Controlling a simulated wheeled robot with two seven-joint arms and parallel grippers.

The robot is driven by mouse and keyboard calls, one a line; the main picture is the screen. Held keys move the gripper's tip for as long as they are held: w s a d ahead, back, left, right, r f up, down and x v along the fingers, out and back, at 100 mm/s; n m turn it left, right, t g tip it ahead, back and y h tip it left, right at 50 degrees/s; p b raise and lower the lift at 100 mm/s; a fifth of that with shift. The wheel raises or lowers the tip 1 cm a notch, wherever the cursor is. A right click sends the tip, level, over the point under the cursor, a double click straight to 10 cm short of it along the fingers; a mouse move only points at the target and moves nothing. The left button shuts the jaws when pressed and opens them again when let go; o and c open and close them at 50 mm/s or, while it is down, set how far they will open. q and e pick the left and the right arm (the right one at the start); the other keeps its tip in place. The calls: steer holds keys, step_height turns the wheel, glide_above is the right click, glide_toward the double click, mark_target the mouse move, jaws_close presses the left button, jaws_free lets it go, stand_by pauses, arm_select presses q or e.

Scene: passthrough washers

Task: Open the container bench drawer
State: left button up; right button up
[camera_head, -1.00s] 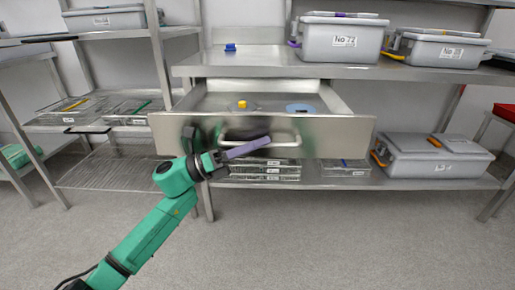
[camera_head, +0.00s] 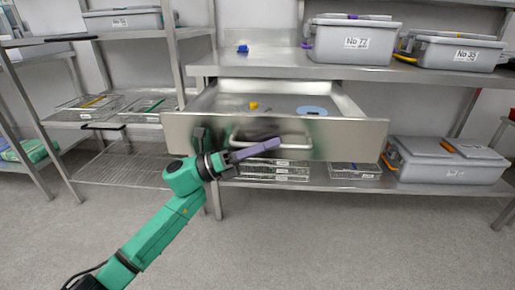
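The bench drawer (camera_head: 345,138) stands well out from under the steel bench top (camera_head: 270,64). Its wide metal front carries a bar handle (camera_head: 300,145). Inside lie a small yellow item (camera_head: 253,105) and a flat blue item (camera_head: 311,110). My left gripper (camera_head: 257,150), with purple fingers on a green arm, is at the handle from the left. The fingers lie across the front of the bar, pointing right. They overlap in this view, so their gap and any grip on the bar are hidden. My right gripper is not in view.
Grey containers (camera_head: 350,42) stand on the bench top, with a blue item (camera_head: 243,48) at its left. Wire baskets (camera_head: 352,170) and a grey container (camera_head: 450,165) fill the lower shelf. A wire shelf rack (camera_head: 120,165) stands left. The floor (camera_head: 330,245) in front is clear.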

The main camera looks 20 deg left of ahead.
arm_select(q)
steer(key=v, duration=1.4)
steer(key=shift+a, duration=0.15)
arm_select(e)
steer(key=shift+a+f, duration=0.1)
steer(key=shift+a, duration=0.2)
arm_select(q)
steer(key=shift+f, duration=0.1)
